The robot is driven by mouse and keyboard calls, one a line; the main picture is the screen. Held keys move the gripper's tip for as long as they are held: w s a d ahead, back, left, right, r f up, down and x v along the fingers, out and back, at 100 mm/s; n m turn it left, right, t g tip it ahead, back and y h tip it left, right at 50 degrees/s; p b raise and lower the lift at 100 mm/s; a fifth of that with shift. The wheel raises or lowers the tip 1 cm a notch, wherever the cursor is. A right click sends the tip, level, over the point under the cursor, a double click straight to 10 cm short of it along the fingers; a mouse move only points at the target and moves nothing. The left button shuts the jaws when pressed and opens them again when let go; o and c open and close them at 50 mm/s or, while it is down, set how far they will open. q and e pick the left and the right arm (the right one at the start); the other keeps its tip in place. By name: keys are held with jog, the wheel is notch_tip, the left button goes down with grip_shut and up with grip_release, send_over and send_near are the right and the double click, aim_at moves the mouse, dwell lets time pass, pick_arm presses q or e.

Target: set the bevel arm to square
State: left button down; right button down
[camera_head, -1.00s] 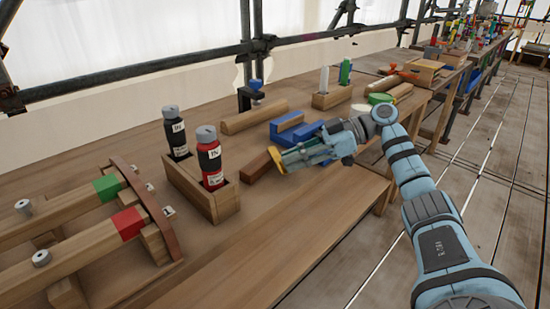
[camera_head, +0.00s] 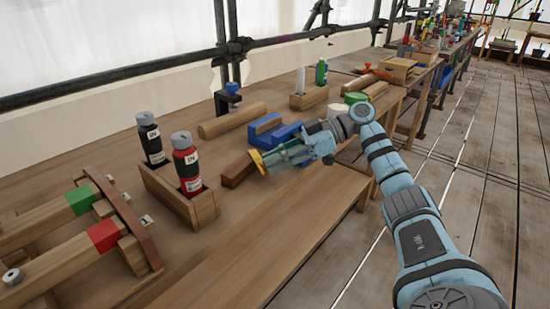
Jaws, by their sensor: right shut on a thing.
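My right gripper (camera_head: 268,160) comes in from the right, low over the bench. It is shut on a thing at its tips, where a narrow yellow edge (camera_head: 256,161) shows. A dark reddish-brown wooden piece (camera_head: 237,169) lies on the bench right beside the fingertips. It looks like the stock of the bevel, but I cannot tell for sure. The bevel arm and its angle are hidden or too small to make out. My left gripper is not in view.
A wooden box (camera_head: 178,198) holds a black bottle (camera_head: 151,142) and a red bottle (camera_head: 187,160). A blue block (camera_head: 272,133) and a round wooden bar (camera_head: 232,119) lie behind the gripper. A wooden frame (camera_head: 70,235) stands at left. The bench front (camera_head: 265,225) is clear.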

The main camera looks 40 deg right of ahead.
jog(key=c, duration=1.4)
grip_release()
jog(key=v, duration=0.7)
jog(key=shift+s+d+r, duration=0.1)
jog(key=shift+d, duration=0.15)
